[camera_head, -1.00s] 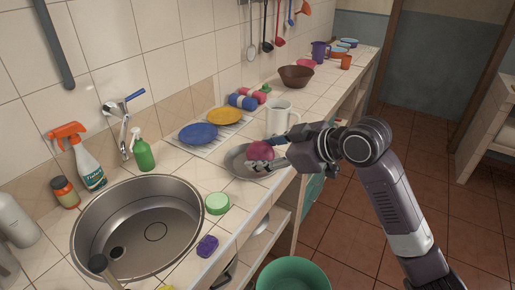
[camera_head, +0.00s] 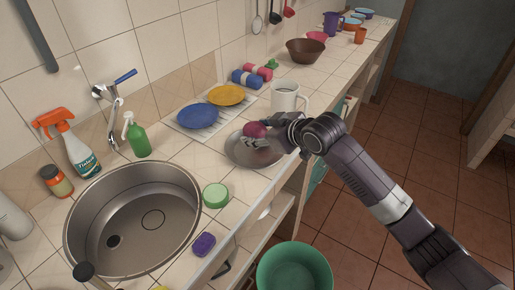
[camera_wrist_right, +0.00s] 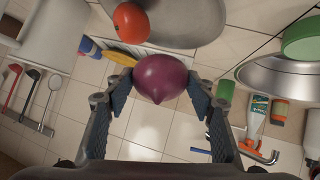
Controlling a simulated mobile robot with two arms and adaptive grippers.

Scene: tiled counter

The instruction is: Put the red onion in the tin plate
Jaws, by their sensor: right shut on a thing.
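The red onion (camera_head: 255,130) is a round purple bulb held in my right gripper (camera_head: 263,135) over the back part of the tin plate (camera_head: 238,154). The plate is round, grey and shallow, on the counter edge right of the sink. In the right wrist view, the onion (camera_wrist_right: 162,78) sits between the two fingers of my right gripper (camera_wrist_right: 162,88), which is shut on it. The gap between onion and plate cannot be judged. A red-orange round item (camera_wrist_right: 131,22) shows over the grey plate (camera_wrist_right: 190,22); the head view does not show it. My left gripper is out of view.
A white mug (camera_head: 286,97) stands just behind the plate. Blue (camera_head: 198,116) and yellow (camera_head: 226,95) plates lie on a rack behind to the left. A green bin (camera_head: 294,270) stands below the counter.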

